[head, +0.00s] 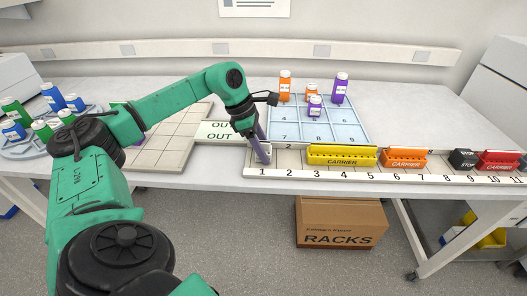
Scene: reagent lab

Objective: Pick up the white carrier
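A small white carrier (253,157) sits at position 1, the left end of the numbered rail (290,173) along the table's front edge. My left gripper (264,158) comes down over it from above, its grey fingers at the carrier and covering part of it. Whether the fingers touch or grip the carrier cannot be told from this view. My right gripper is not in view.
A yellow carrier (342,151) and an orange carrier (404,155) stand further right on the rail, then a black stop block (463,158) and a red carrier (498,158). Behind is a blue numbered grid (350,132) with orange and purple bottles.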

